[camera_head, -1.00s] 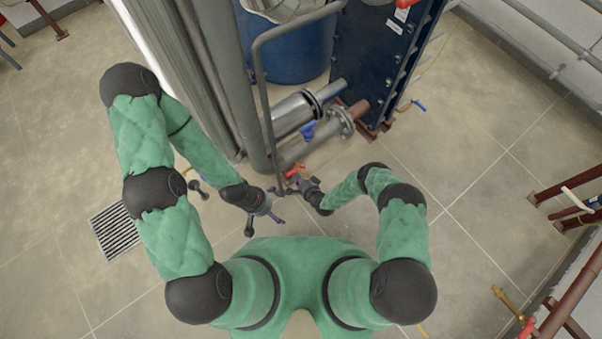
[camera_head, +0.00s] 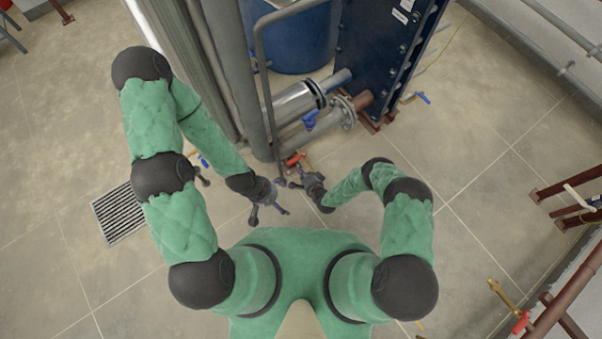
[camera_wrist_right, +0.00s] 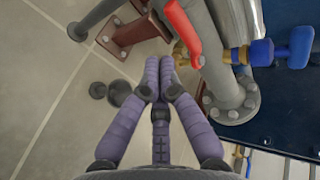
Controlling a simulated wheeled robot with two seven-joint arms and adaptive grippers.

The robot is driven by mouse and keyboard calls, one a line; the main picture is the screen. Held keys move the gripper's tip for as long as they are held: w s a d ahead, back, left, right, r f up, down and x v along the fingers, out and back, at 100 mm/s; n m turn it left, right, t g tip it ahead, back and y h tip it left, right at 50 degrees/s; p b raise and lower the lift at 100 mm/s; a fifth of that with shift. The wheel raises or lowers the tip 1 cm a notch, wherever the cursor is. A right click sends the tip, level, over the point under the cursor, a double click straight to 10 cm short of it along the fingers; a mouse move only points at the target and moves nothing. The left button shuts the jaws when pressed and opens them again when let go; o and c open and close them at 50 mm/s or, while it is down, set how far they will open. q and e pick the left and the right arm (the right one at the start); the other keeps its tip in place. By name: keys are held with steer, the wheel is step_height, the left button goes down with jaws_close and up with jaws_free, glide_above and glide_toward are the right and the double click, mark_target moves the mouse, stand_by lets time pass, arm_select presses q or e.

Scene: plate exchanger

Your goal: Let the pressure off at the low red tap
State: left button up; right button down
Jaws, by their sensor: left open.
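The low red tap (camera_head: 294,159) is near the foot of the grey pipes, just beyond my right gripper. In the right wrist view its red lever (camera_wrist_right: 182,30) slants down at upper centre, its lower end close to the right of my fingertips; I cannot tell if they touch. My right gripper (camera_head: 292,182) has its fingers drawn together with nothing seen between them, and this shows in the right wrist view (camera_wrist_right: 160,66). My left gripper (camera_head: 270,212) is open and empty, to the lower left of the right one.
A blue-handled valve (camera_wrist_right: 268,52) sits right of the red lever, beside a bolted flange (camera_wrist_right: 237,100). A grey rail (camera_head: 262,85) stands in front of the pipes. The dark blue plate exchanger (camera_head: 375,50) is beyond.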

steer(key=p+v, duration=0.4)
steer(key=v, duration=0.6)
steer(key=shift+d, duration=0.4)
steer(key=shift+f, duration=0.1)
steer(key=s+d+r+n+g+h+p, duration=0.15)
steer(key=d+r+n+g, duration=0.35)
steer(key=r, duration=0.8)
steer(key=s+d+r+n+g+p, duration=0.1)
steer(key=s+r+n+g, duration=0.3)
steer(key=s+r, duration=0.8)
step_height(320, 180, up, 3)
steer(key=shift+d+r+g+h+p, duration=0.1)
steer(key=shift+d+g+h+p, duration=0.3)
steer(key=shift+d+h, duration=0.1)
steer(key=shift+w, duration=0.1)
